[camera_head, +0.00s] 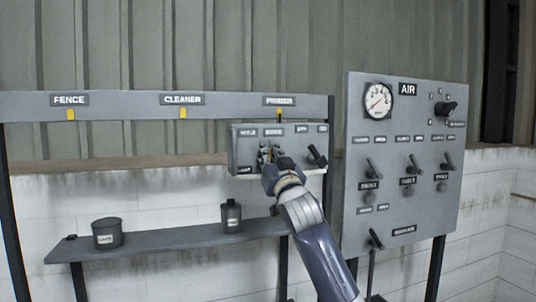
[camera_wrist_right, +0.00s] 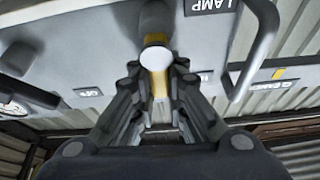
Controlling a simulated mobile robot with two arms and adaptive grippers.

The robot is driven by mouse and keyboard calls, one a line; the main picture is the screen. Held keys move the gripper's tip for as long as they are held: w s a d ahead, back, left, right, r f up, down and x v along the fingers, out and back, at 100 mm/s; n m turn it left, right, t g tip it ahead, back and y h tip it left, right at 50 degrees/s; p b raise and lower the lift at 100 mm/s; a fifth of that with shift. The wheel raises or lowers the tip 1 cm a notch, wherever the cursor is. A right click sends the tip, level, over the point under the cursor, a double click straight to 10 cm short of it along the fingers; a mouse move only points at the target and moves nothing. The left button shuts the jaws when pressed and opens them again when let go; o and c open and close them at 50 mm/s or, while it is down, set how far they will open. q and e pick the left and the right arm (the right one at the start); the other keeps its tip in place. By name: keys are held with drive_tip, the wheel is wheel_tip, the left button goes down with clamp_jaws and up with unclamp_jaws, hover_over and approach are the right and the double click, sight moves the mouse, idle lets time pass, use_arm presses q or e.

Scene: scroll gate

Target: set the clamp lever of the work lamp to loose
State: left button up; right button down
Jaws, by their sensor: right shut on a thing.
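My right gripper (camera_head: 268,155) is at the front of a small grey box (camera_head: 243,160) under the overhead rail. It hides part of the box front. In the right wrist view my right gripper (camera_wrist_right: 155,82) is shut on a lever (camera_wrist_right: 154,58) with a yellow shaft and a pale round end. A label reading LAMP (camera_wrist_right: 210,6) shows upside down beside this lever, partly cut off. The labels along the box top are too small to read in the head view, so I cannot tell the lever's setting. My left gripper is not in view.
A dark lever (camera_head: 317,156) stands at the box's right end. The AIR panel (camera_head: 355,225), with a gauge (camera_head: 378,101) and several levers, is close on the right. A shelf (camera_head: 165,243) below holds two dark canisters (camera_head: 107,233). Free room lies left of the box.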

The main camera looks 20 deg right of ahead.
drive_tip(key=shift+f, duration=0.1)
drive_tip(key=shift+d+f+m+h+b, duration=0.1)
drive_tip(key=shift+d+m+h+b, duration=0.1)
drive_tip(key=shift+m+h+b, duration=0.6)
drive_tip(key=m, duration=0.1)
drive_tip(key=m+b, duration=0.1)
drive_tip(key=shift+d+m+h, duration=0.25)
drive_tip(key=shift+m+h, duration=0.15)
drive_tip(key=shift+d+f+m+g+h, duration=0.1)
drive_tip(key=shift+d+m+g+h, duration=0.15)
drive_tip(key=shift+m, duration=0.5)
drive_tip(key=shift+d+f+m+g+h, duration=0.1)
drive_tip(key=shift+d+m+g+h, duration=0.2)
drive_tip(key=shift+m, duration=0.4)
drive_tip(key=shift+d+m+g+h, duration=0.1)
drive_tip(key=shift+m+h, duration=0.25)
drive_tip(key=shift+m, duration=0.4)
drive_tip(key=c, duration=1.6)
unclamp_jaws()
drive_tip(key=shift+d, duration=0.1)
